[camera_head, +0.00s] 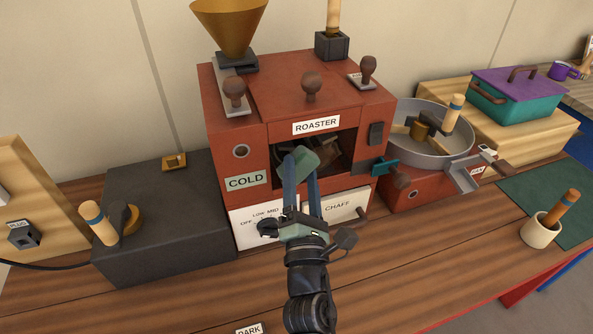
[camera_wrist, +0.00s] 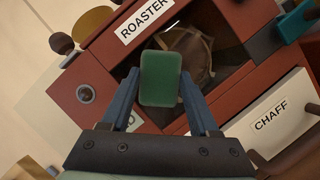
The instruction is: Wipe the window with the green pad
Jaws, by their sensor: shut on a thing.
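The green pad (camera_head: 299,160) is between the fingers of my gripper (camera_head: 302,178), which is shut on it. The pad also shows upright between the blue fingertips in the wrist view (camera_wrist: 160,79). The window (camera_head: 335,155) is a dark opening in the front of the red roaster (camera_head: 225,130), under the ROASTER label. The pad is in front of the window's left part and hides some of it. Brownish shapes show inside the window. I cannot tell whether the pad touches the window.
A CHAFF drawer (camera_head: 345,207) and a dial panel lie below the window. A teal handle (camera_head: 378,167) sticks out right of it. A dark grey box (camera_head: 160,240) stands left, and a round grey pan (camera_head: 445,120) right. The wooden counter (camera_head: 400,270) in front is mostly clear.

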